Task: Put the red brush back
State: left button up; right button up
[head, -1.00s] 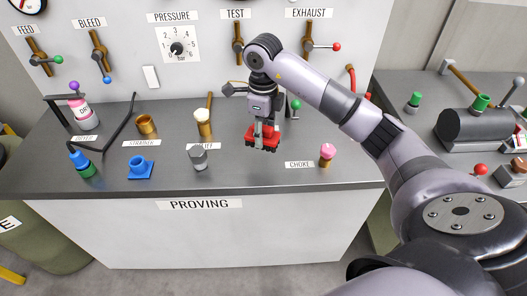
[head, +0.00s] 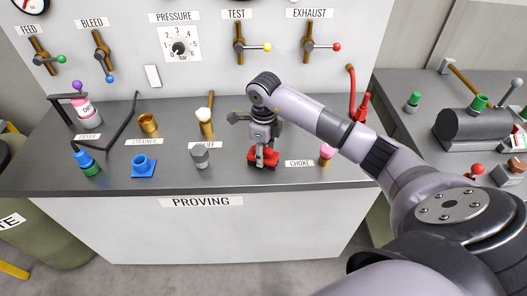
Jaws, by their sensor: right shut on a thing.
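The red brush (head: 257,162) is a small red block in the right gripper (head: 262,150), near the front edge of the PROVING bench. The right gripper points down and is shut on it. The brush looks low over the bench top, between the grey piece by the left label and the CHOKE label. I cannot tell whether it touches the bench. My left gripper is not in view.
A red bottle (head: 363,106) stands at the back right.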

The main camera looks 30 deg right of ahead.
jog(key=o, duration=1.2)
jog(key=shift+r, duration=0.1)
notch_tip(320, 180, up, 11)
jog(key=b, duration=0.2)
jog(key=shift+r+b, duration=0.1)
jog(key=shift+b, duration=0.2)
jog(key=shift+r, duration=0.45)
